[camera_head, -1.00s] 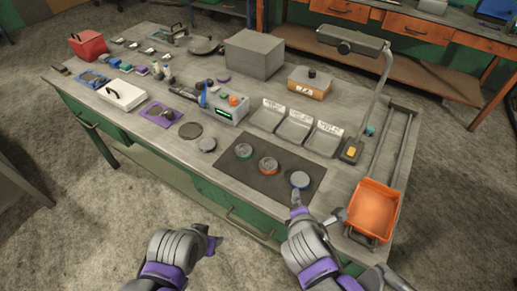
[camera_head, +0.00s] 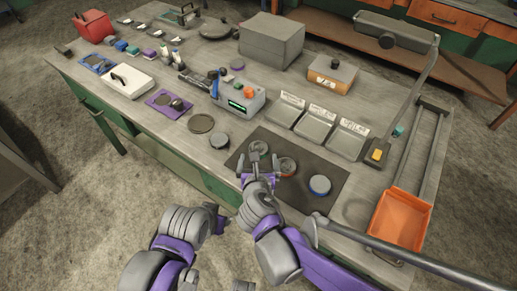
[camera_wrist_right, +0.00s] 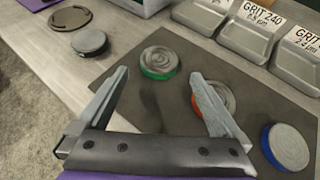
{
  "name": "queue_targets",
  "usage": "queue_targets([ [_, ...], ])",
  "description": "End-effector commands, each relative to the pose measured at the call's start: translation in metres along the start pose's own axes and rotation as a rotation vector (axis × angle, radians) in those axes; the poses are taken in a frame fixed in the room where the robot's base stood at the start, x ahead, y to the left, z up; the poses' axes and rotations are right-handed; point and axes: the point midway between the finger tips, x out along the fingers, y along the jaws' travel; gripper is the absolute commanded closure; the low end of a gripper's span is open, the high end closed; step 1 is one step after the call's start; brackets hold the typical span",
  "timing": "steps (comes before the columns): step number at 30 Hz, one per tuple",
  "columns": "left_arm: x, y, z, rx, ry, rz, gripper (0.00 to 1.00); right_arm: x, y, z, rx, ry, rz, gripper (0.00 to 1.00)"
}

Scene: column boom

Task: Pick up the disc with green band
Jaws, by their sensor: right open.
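The disc with green band (camera_wrist_right: 159,62) lies flat on the dark mat (camera_wrist_right: 225,72) in the right wrist view, its grey top swirled.
An orange-banded disc (camera_head: 287,166) and a blue-banded disc (camera_head: 319,185) lie to the right on the mat; the right finger partly covers the orange-banded one in the wrist view. A grey disc (camera_head: 219,141) lies left of the mat. Grit trays (camera_head: 316,124) stand behind. An orange bin (camera_head: 401,222) is at right.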

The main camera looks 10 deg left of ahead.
Motion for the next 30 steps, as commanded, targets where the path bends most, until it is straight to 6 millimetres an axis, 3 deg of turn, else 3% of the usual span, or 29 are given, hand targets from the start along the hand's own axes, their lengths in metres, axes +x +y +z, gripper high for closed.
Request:
queue_targets([
  [9, 0.001, 0.0, 0.001, 0.0, 0.0, 0.0, 0.5, 0.042, 0.001, 0.003, 0.001, 0.0, -0.001, 0.0],
  [17, 0.001, 0.0, 0.001, 0.0, 0.0, 0.0, 0.5, 0.045, 0.001, 0.003, 0.002, 0.0, 0.0, 0.0],
  [20, 0.001, 0.0, 0.001, 0.0, 0.0, 0.0, 0.5, 0.045, 0.001, 0.003, 0.002, 0.0, 0.0, 0.14],
  [30, 0.001, 0.0, 0.001, 0.0, 0.0, 0.0, 0.5, 0.045, 0.001, 0.003, 0.002, 0.0, 0.0, 0.76],
])
